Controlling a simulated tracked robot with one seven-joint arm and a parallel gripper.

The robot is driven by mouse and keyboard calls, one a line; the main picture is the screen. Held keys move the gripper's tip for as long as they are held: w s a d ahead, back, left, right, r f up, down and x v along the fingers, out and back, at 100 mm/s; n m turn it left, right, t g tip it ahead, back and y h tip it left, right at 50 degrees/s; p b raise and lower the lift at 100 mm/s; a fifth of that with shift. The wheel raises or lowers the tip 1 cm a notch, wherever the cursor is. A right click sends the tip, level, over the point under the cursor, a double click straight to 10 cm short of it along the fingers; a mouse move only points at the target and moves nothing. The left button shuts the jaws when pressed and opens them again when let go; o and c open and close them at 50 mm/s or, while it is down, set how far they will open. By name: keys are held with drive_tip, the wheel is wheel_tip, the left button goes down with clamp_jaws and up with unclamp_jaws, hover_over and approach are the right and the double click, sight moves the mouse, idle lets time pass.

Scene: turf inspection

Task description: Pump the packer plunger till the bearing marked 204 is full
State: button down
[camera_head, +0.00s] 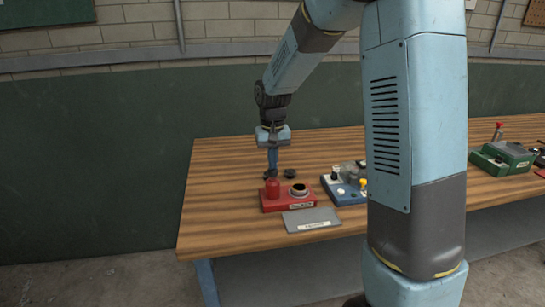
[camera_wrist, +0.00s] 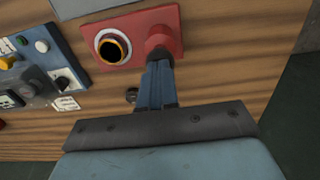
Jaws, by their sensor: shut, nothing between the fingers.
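The red packer box (camera_head: 302,203) sits near the front left of the wooden table; it also shows in the wrist view (camera_wrist: 128,20). Its rounded red plunger (camera_head: 272,188) stands on its left end, and shows at the right in the wrist view (camera_wrist: 160,40). I cannot read a 204 mark. My gripper (camera_head: 273,173) is shut and empty, pointing down at the plunger's far side. In the wrist view its fingertips (camera_wrist: 158,63) overlap the plunger's edge; contact is unclear.
A grey labelled plate (camera_head: 311,219) lies before the red box. A blue-and-white box with knobs (camera_head: 345,189) stands to its right. A small dark round thing (camera_head: 290,173) lies behind. A green box (camera_head: 503,157) stands far right. The table's left end is clear.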

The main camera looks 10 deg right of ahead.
drive_tip(key=shift+s+f, duration=0.1)
drive_tip(key=shift+f, duration=0.35)
wheel_tip(320, 180, up, 14)
drive_tip(key=shift+r, duration=0.2)
idle(0.3)
